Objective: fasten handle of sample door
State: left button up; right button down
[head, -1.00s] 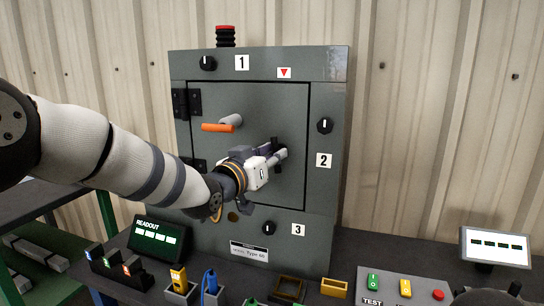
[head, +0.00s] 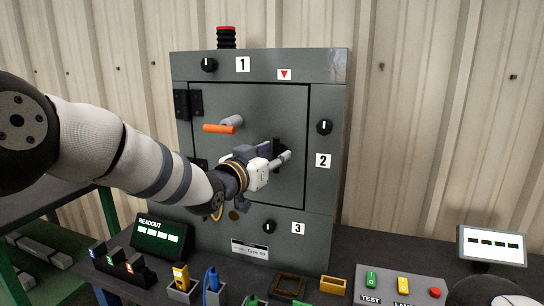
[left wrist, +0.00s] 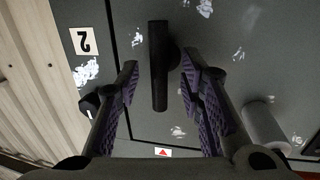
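The grey sample door (head: 255,105) sits closed or nearly closed in its grey cabinet, with hinges at its left. A black bar handle (head: 277,145) is near the door's right edge, partly hidden by my left gripper (head: 283,157). In the left wrist view the black handle (left wrist: 159,65) stands upright in the picture, pointing toward the red triangle mark. My left gripper (left wrist: 160,78) is open there, with one purple-padded finger on each side of the handle. Gaps show between handle and pads. My right gripper is not in view.
An orange bar on a grey post (head: 220,127) sticks out of the door left of my gripper. Black knobs (head: 324,127) sit on the cabinet frame. Below, the bench holds a readout (head: 161,236), small holders (head: 182,288) and a button panel (head: 402,287).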

pick_arm(q)
jog(key=v, duration=1.2)
jog(key=s+a+f+n+g+y, duration=0.1)
jog(key=s+a+f+g+y, duration=0.15)
jog(key=s+f, duration=0.55)
jog(key=s+a+f+n+g+y+p, duration=0.1)
jog(key=s+a+f+n+g, duration=0.15)
jog(key=f, duration=0.95)
jog(key=s+a+f+n+g+y, duration=0.1)
jog(key=s+a+f+g+y, duration=0.15)
jog(key=s+f, duration=0.55)
jog(key=s+a+f+g+y, duration=0.1)
jog(key=s+a+f+g, duration=0.1)
jog(key=s, duration=0.9)
jog(key=s+a+f+n+g+p, duration=0.1)
jog(key=s+a+f+g, duration=0.2)
jog(key=s, duration=0.8)
jog(key=s+a+f+n+g+y, duration=0.1)
jog(key=s+a+f+g, duration=0.2)
jog(key=s, duration=0.8)
notch_tip(320, 180, down, 3)
jog(key=shift+s+a+r+g+y+p, duration=0.1)
jog(key=shift+s+a+g+y+p, duration=0.25)
jog(key=shift+g, duration=0.8)
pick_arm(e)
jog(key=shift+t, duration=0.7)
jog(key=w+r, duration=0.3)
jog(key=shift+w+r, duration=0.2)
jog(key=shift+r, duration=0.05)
